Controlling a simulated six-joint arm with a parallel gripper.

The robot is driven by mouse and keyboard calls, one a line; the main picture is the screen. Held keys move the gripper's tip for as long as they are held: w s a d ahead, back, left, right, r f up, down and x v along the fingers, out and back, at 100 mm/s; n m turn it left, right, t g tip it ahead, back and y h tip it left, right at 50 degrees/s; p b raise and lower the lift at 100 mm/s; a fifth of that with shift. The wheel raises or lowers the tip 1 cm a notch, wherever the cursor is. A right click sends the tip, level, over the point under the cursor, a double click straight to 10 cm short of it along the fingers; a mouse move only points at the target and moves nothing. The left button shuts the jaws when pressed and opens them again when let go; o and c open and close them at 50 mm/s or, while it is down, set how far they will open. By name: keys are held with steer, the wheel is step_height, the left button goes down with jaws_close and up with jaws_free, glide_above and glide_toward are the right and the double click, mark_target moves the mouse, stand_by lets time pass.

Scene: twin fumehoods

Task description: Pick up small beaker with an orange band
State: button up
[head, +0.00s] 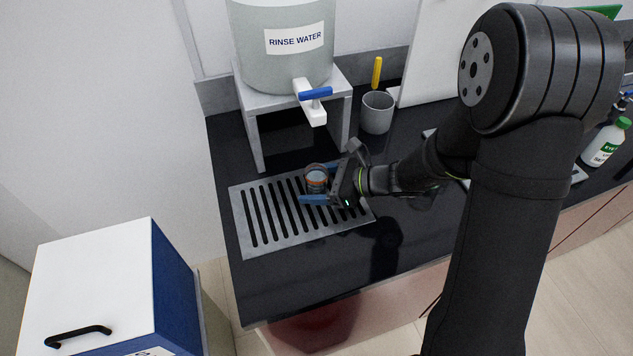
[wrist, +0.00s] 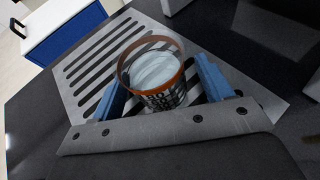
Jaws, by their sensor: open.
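The small beaker with an orange band (head: 316,179) stands upright on the slotted metal drain grate (head: 262,235). In the wrist view the beaker (wrist: 158,93) is clear glass with an orange band around its upper part and dark markings on its side. My gripper (head: 315,184) is low over the grate, its two blue fingers on either side of the beaker. In the wrist view the gripper (wrist: 160,85) is open, with a gap between the beaker and the right finger. Whether the left finger touches the glass I cannot tell.
A rinse water tank (head: 283,65) with a blue-handled tap (head: 314,99) stands on a grey stand (head: 249,133) behind the grate. A grey cup (head: 377,113) holds a yellow-handled tool. A white bottle (head: 606,143) stands far right. A blue-and-white cabinet (head: 95,277) is at lower left.

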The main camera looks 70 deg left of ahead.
mark_target(307, 172)
steer(key=c, duration=1.2)
steer(key=shift+r, duration=0.1)
steer(key=shift+r, duration=0.45)
steer(key=r, duration=0.3)
steer(key=shift+w+d+r, duration=0.1)
steer(key=shift+w+r, duration=0.15)
steer(key=shift+w, duration=0.05)
steer(key=a+r+v, duration=0.1)
steer(key=r+v, duration=0.1)
steer(key=v, duration=1)
steer(key=w+m+t+y, duration=0.5)
steer(key=w+m+t, duration=0.6)
steer(key=m, duration=0.1)
steer(key=shift+w+m+t+y, duration=0.15)
steer(key=shift+m+t+y, duration=0.15)
steer(key=shift+m+y, duration=0.1)
